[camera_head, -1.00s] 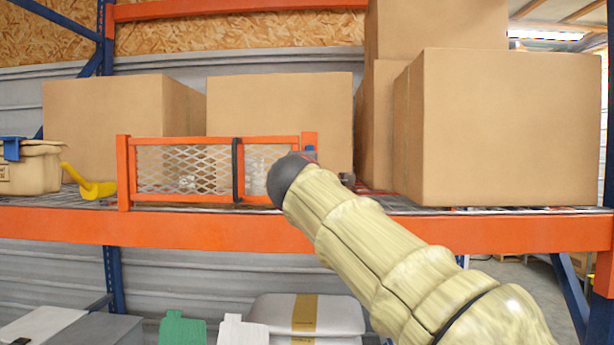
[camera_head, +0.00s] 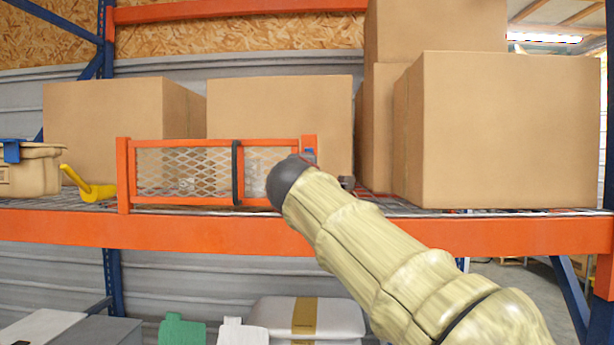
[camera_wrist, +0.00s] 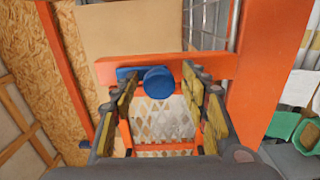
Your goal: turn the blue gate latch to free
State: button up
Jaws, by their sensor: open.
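The blue gate latch shows in the wrist view as a round blue knob (camera_wrist: 158,82) with a blue bar reaching left behind it, on the orange gate post. In the head view only a small blue part of the latch (camera_head: 309,154) shows at the gate's right end; my arm hides the rest. The orange mesh gate (camera_head: 180,143) stands upright on the shelf. My gripper (camera_wrist: 160,88) is open, with one finger on each side of the knob. I cannot tell whether either finger touches it.
The orange shelf beam (camera_head: 180,228) runs below the gate. Large cardboard boxes (camera_head: 500,130) stand behind and to the right. A yellow scoop (camera_head: 95,190) and a tan bin (camera_head: 30,172) are at the left. A black upright strap or handle (camera_head: 236,172) crosses the gate.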

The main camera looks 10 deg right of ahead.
jog(key=v, duration=1.2)
jog(key=s+f+m+g+y, duration=0.25)
jog(key=f+m+g, duration=0.25)
jog(key=f, duration=1.7)
jog(key=s+d+f+m+g+y, duration=0.1)
jog(key=s+f+m+g, duration=0.2)
jog(key=s+f, duration=1)
jog(key=s+d+f+m+g+y, duration=0.2)
jog(key=s+f+m, duration=0.4)
jog(key=s+f, duration=0.8)
jog(key=shift+s+d+f+g, duration=0.25)
jog(key=shift+f+g, duration=0.25)
jog(key=shift+g, duration=0.3)
